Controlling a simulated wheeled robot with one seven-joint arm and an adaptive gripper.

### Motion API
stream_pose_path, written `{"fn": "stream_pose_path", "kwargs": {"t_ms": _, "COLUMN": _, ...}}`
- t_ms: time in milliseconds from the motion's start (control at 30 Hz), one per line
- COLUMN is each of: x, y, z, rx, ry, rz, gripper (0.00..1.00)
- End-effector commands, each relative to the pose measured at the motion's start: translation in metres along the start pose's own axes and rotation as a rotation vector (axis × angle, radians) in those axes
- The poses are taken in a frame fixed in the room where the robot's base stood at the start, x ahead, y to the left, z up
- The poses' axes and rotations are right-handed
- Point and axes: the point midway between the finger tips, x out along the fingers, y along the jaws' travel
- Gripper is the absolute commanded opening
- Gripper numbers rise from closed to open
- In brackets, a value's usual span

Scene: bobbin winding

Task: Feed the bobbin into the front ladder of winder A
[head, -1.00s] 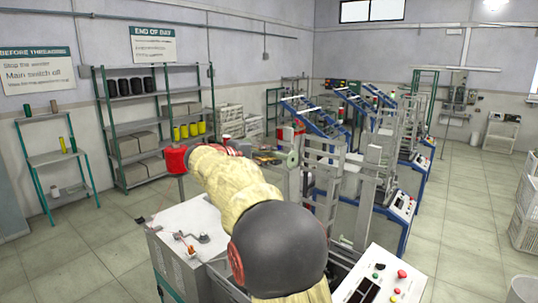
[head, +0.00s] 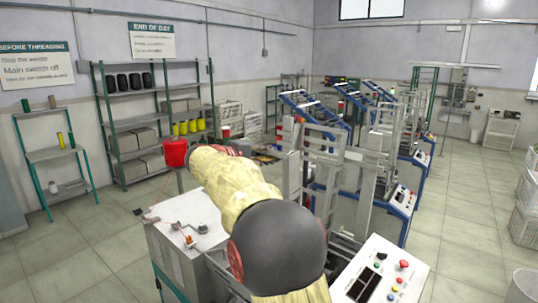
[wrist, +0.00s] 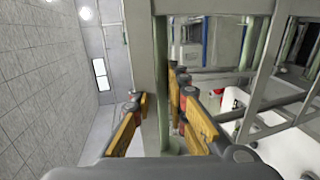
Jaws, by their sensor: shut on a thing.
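My gripper (wrist: 163,103) shows in the wrist view, its yellow-padded fingers on both sides of a slim pale green rod, which looks like the bobbin (wrist: 162,125). The fingers are shut on it. A grey upright (wrist: 138,55) stands close to the rod; I cannot tell whether they touch. In the head view my arm hides the gripper, and the bobbin is not visible. The nearest winder, seemingly winder A, has a white control panel (head: 378,272) at the front. Grey ladder-like uprights (head: 293,180) rise just beyond my arm.
A grey cabinet (head: 180,232) stands left of my arm. A red canister-like object (head: 175,153) shows behind it. More winders with blue frames (head: 402,203) line the right. Shelves (head: 128,127) stand along the left wall.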

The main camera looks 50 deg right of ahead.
Motion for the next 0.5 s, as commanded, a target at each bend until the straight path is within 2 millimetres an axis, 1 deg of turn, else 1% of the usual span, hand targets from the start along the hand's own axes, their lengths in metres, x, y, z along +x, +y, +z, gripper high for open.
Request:
{"fn": "stream_pose_path", "kwargs": {"t_ms": 33, "x": 0.002, "y": -0.009, "z": 0.000, "rx": 0.000, "ry": 0.000, "rz": 0.000, "gripper": 0.00}}
{"fn": "stream_pose_path", "kwargs": {"t_ms": 300, "x": 0.009, "y": -0.033, "z": 0.000, "rx": 0.001, "ry": 0.000, "rz": 0.000, "gripper": 0.00}}
{"fn": "stream_pose_path", "kwargs": {"t_ms": 500, "x": 0.009, "y": -0.033, "z": 0.000, "rx": 0.001, "ry": 0.000, "rz": 0.001, "gripper": 0.00}}
